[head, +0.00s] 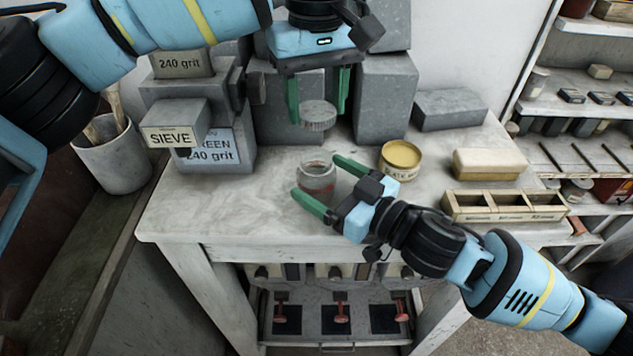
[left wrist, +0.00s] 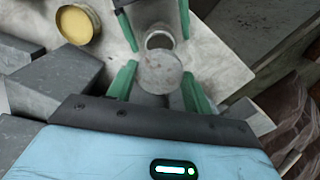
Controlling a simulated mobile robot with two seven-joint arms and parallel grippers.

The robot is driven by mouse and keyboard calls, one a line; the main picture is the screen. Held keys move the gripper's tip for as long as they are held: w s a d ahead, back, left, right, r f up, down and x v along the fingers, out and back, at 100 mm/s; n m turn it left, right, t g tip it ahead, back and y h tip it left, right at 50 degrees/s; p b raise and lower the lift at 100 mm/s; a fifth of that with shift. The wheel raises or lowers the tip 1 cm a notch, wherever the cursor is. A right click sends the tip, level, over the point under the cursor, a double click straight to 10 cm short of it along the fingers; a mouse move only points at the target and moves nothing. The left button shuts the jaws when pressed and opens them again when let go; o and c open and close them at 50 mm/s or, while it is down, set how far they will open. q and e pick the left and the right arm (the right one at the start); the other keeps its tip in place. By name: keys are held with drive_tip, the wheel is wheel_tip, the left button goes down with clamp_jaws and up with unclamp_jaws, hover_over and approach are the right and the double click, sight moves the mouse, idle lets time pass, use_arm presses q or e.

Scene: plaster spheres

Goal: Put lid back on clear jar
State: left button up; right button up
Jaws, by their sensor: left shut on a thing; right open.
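The lid (head: 318,116) is a grey round disc with a ridged edge. My left gripper (head: 319,121) is shut on it and holds it level above the table, higher than the jar and behind it in the head view. The clear jar (head: 317,184) stands upright and uncovered on the table, with something reddish inside. My right gripper (head: 316,176) is open, its green fingers on either side of the jar. In the left wrist view the lid (left wrist: 160,73) hides part of the jar (left wrist: 159,39), whose open rim shows beyond it.
A round tin with yellow contents (head: 401,157) stands right of the jar. A cream block (head: 487,164) and a divided wooden tray (head: 503,206) lie farther right. Grey blocks (head: 384,98) stand behind, and a SIEVE box (head: 174,124) is at left. The table's front left (head: 215,205) is clear.

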drive_tip(key=c, duration=1.5)
use_arm(q)
hover_over(317, 157)
drive_tip(key=shift+f, duration=2.5)
drive_tip(key=shift+f, duration=0.1)
drive_tip(key=shift+f, duration=0.8)
drive_tip(key=shift+f, duration=0.6)
